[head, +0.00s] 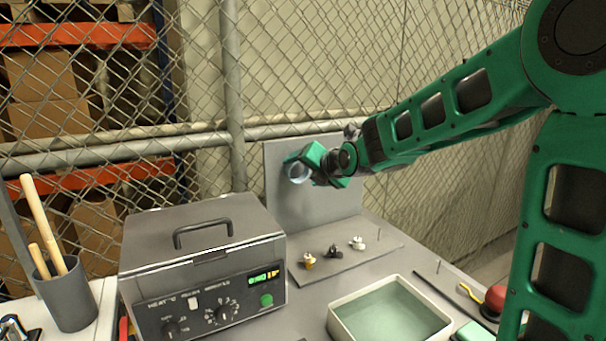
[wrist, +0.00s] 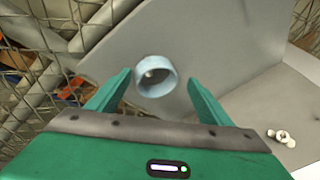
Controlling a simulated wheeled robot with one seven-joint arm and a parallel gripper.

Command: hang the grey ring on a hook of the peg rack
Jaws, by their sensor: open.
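The pale blue-grey ring (wrist: 168,83) is at the upright grey panel of the peg rack (wrist: 215,45) in the wrist view. A small pale hook tip (wrist: 149,73) shows inside its opening, so the ring appears to be around a hook; whether its rim rests on it I cannot tell. In the head view the ring (head: 298,181) is in front of the panel (head: 330,200), partly hidden by my gripper (head: 301,166). My gripper (wrist: 158,78) is open, one finger on each side of the ring, with visible gaps between fingers and ring.
A grey heating unit (head: 203,245) with a handle stands left of the rack. Several small fittings (head: 333,252) lie on a flat plate (head: 360,262) below the panel. A tray of greenish liquid (head: 338,311) is in front. A chain-link fence (head: 330,60) stands behind.

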